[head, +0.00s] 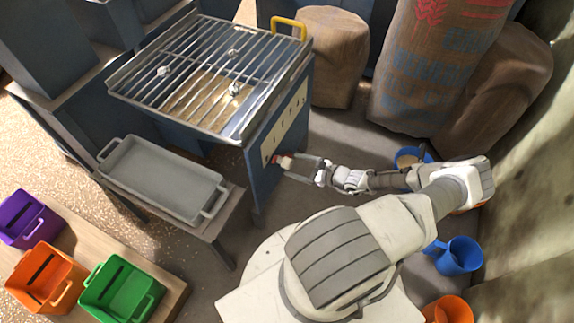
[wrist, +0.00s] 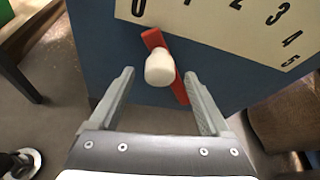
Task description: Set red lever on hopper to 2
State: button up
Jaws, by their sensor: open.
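The hopper (head: 262,150) is a blue box with a metal grate on top. Its side has a pale number plate (wrist: 215,18) marked 0 to 5. The red lever (wrist: 181,90) has a white knob (wrist: 159,68); its upper red end points toward the 0. In the head view, the white knob (head: 286,162) shows at the fingertips. My gripper (wrist: 158,76) is open, and its fingertips are on either side of the knob, with gaps visible. In the head view, my gripper (head: 298,169) reaches the hopper side from the right.
A grey tray (head: 165,178) sits left of the hopper. Purple (head: 28,218), orange (head: 45,278) and green (head: 122,292) bins stand at lower left. Sacks (head: 425,75) stand behind my arm. Blue cups (head: 460,256) and an orange one (head: 448,310) are at right.

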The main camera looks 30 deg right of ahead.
aim_at(287, 163)
jog(key=shift+b+x, duration=0.5)
jog(key=shift+x, duration=1.65)
jog(key=shift+c, duration=0.3)
grip_shut()
